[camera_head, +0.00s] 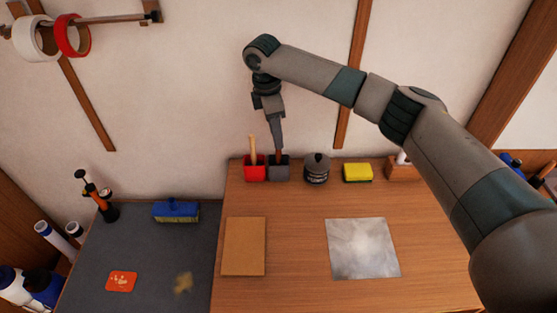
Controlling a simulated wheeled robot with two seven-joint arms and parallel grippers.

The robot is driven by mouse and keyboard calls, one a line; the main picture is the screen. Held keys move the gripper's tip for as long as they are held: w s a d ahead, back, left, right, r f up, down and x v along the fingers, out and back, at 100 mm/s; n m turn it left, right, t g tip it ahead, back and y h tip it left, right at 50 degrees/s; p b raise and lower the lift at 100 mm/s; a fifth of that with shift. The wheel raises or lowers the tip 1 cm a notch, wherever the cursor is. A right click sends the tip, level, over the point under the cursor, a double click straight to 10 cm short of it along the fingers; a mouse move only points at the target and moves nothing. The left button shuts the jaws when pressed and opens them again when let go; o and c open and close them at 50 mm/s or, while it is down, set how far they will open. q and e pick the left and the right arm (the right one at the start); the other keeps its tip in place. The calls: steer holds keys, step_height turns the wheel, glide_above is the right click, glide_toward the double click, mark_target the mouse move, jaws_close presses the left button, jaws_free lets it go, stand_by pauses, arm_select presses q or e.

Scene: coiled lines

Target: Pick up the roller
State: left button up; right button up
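My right gripper (277,144) points down over the grey cup (279,172) at the back of the wooden table. A small brown piece shows between its tips and the cup, perhaps the handle of a tool. The fingers overlap in this view, so I cannot tell if they are open or shut on it. The red cup (254,174) stands against the grey one and holds a light wooden handle (253,149). No roller can be made out for certain; the cups hide the lower ends of what they hold. My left gripper is not in view.
A dark lidded jar (316,169), a yellow sponge (357,172) and a wooden block (402,170) stand right of the cups. A brown board (244,246) and a metal sheet (362,248) lie in front. A blue brush (176,211) lies on the grey surface at left.

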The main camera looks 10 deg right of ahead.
mark_target(279, 156)
steer(key=f+p, duration=0.3)
steer(key=f, duration=0.1)
steer(key=shift+d, duration=0.35)
steer(key=shift+f, duration=0.6)
jaws_close()
